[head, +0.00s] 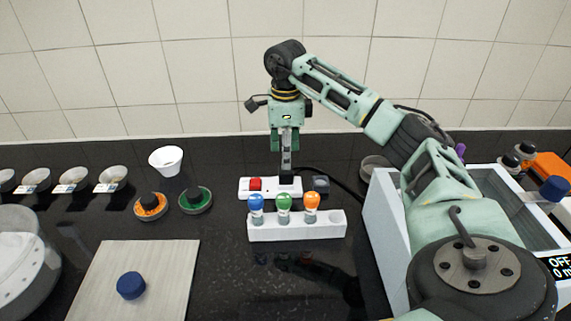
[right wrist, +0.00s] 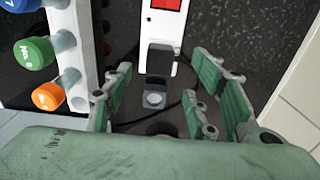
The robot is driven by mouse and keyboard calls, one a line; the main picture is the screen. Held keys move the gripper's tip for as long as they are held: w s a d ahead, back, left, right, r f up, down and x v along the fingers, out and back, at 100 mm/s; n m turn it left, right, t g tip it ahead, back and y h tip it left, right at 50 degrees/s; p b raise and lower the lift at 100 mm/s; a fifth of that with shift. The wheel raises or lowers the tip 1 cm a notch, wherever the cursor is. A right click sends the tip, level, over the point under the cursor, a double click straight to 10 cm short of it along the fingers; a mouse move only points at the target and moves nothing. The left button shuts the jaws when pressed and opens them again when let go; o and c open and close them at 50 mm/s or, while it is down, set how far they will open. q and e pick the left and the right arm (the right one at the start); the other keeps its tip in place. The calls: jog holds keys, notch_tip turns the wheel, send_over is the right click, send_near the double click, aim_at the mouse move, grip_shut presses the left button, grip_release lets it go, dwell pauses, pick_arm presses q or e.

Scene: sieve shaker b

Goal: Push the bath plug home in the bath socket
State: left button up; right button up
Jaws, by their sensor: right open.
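My right gripper (head: 287,160) points straight down above the right part of a white socket strip (head: 257,190) with a red switch. In the right wrist view its fingers (right wrist: 163,95) are spread wide with nothing between them. A dark block, which looks like the bath plug (right wrist: 160,57), stands on the strip's end between and beyond the fingers. It shows in the head view just under the gripper (head: 288,184). How deep it sits I cannot tell; the socket face under it is hidden. A grey box with a round spot (right wrist: 154,98) lies just off the strip's end. My left gripper is out of view.
A white rack (head: 297,227) with blue, green and orange-capped vials stands in front of the strip. A black cable (head: 345,187) curves behind it. A large pale bath-like box (head: 386,235) stands right, partly behind my arm. Orange and green rings (head: 195,200) lie left.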

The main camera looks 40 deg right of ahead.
notch_tip(320, 180, up, 5)
jog(key=shift+r, duration=0.2)
jog(key=shift+f, duration=0.1)
dwell(0.5)
